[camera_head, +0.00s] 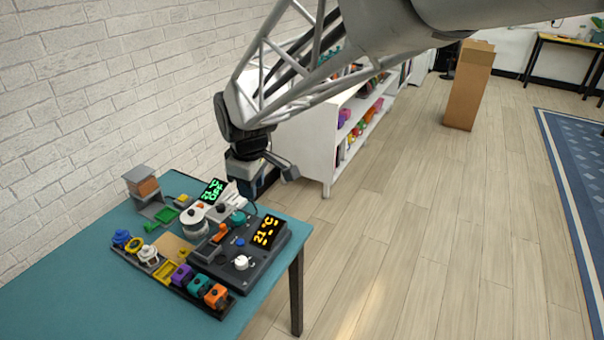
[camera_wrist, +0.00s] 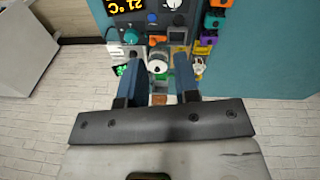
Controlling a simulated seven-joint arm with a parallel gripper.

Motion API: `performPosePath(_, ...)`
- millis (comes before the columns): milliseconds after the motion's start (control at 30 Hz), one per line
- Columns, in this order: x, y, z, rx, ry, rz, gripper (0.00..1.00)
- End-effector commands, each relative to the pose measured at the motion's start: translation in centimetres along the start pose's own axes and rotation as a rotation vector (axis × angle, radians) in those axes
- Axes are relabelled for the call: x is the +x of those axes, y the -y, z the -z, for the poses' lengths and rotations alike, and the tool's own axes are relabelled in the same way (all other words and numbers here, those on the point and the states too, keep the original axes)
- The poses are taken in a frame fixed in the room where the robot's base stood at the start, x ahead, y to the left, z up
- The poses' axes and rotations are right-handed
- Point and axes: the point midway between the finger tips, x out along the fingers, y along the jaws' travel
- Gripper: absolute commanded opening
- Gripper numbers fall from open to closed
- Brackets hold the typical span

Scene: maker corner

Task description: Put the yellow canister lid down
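My gripper (camera_wrist: 160,60) is open in the wrist view, its two blue-grey fingers apart with nothing held between them. In the head view it hangs above the far right part of the teal table. A yellow ring-shaped piece (camera_head: 134,245), which may be the yellow canister lid, sits between a blue piece (camera_head: 121,237) and a white piece (camera_head: 148,255) in a dark holder at the table's left. A round white canister (camera_head: 194,224) stands near the middle; it also shows between the fingers in the wrist view (camera_wrist: 158,66), well beyond them. I cannot tell whether it bears a lid.
A dark panel with an orange display (camera_head: 267,232) stands right of the canister, and a green display (camera_head: 213,191) behind. Purple, teal and orange pieces (camera_head: 216,296) line the front. A grey stand with a brown block (camera_head: 147,188) is at the back. Bare teal table (camera_head: 70,285) lies front left.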

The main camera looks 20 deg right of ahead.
Motion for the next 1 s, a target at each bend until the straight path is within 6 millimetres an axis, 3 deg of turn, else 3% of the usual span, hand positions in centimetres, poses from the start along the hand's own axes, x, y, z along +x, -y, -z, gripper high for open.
performPosePath(200,-3.0,1.6,-6.2,0.235,-0.020,-0.026,0.29)
performPosePath(600,-6.0,6.3,-16.5,0.667,-0.058,-0.063,0.29)
performPosePath(800,-6.4,8.7,-20.4,0.849,-0.079,-0.077,0.29)
performPosePath(1000,-6.4,10.0,-22.2,0.944,-0.089,-0.083,0.29)
